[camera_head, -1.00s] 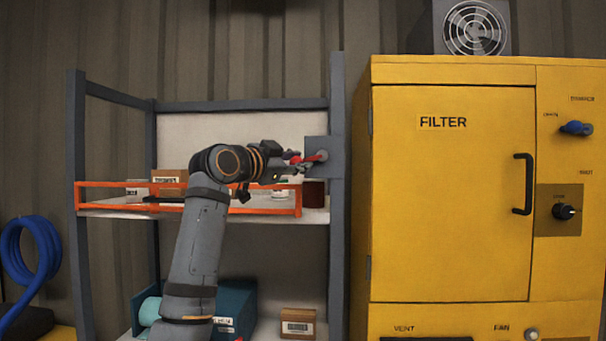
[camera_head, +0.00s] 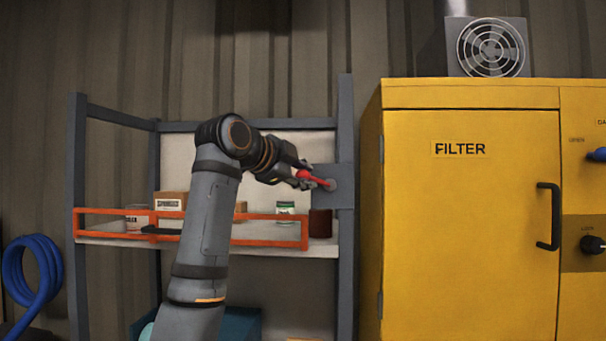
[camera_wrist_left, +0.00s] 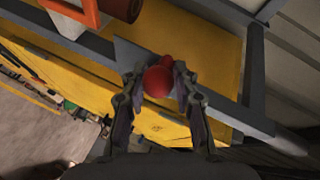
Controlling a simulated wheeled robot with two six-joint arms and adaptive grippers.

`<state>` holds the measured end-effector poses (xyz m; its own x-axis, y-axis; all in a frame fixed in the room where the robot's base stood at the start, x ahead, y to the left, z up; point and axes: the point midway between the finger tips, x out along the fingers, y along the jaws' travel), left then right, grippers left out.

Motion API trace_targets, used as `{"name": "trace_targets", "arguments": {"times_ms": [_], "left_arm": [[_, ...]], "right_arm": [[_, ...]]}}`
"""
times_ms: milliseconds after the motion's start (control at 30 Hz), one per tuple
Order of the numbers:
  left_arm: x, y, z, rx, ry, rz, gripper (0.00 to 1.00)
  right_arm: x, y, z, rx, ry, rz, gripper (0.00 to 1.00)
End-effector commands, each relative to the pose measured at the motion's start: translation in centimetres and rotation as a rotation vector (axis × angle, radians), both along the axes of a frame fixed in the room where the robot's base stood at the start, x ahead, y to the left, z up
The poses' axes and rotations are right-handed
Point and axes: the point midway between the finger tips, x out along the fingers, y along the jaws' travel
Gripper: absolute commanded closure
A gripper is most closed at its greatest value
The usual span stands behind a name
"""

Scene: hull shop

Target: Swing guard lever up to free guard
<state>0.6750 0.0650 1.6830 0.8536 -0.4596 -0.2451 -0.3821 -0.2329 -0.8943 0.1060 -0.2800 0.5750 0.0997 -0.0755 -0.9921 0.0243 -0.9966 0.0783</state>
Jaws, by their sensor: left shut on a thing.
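The red guard lever (camera_head: 318,181) is mounted on a grey plate (camera_head: 345,172) on the shelf's right post. It points left from its pivot and tilts slightly up. My left gripper (camera_head: 303,177) is shut on its outer end. In the left wrist view the lever's round red knob (camera_wrist_left: 158,81) sits between the two fingers (camera_wrist_left: 155,88). The orange guard (camera_head: 270,244) stands across the front of the upper shelf, its right end below and left of the lever. My right gripper is not in view.
Boxes (camera_head: 171,201), a green-and-white can (camera_head: 286,209) and a dark red can (camera_head: 320,223) stand on the upper shelf. A yellow filter cabinet (camera_head: 470,220) stands close on the right. A blue hose (camera_head: 30,280) hangs at left.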

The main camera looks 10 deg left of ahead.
Motion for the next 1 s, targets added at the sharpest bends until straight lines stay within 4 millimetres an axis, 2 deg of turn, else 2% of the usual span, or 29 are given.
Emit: {"name": "trace_targets", "arguments": {"times_ms": [433, 467, 600, 867, 1000], "left_arm": [[0.0, -0.1, -0.1, 0.008, 0.003, -0.001, 1.0], [0.0, -0.1, -0.1, 0.008, 0.004, -0.001, 0.67], [0.0, -0.1, -0.1, 0.008, 0.002, -0.001, 0.5], [0.0, 0.0, 0.0, 0.008, 0.001, 0.0, 0.5], [-1.0, 0.6, 0.4, 0.006, -0.002, 0.001, 0.5]], "right_arm": [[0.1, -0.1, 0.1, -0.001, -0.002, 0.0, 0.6], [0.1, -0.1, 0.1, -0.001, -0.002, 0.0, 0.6], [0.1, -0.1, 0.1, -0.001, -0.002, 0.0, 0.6], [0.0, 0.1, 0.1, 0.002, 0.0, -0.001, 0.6], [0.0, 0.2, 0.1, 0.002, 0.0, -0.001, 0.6]]}}
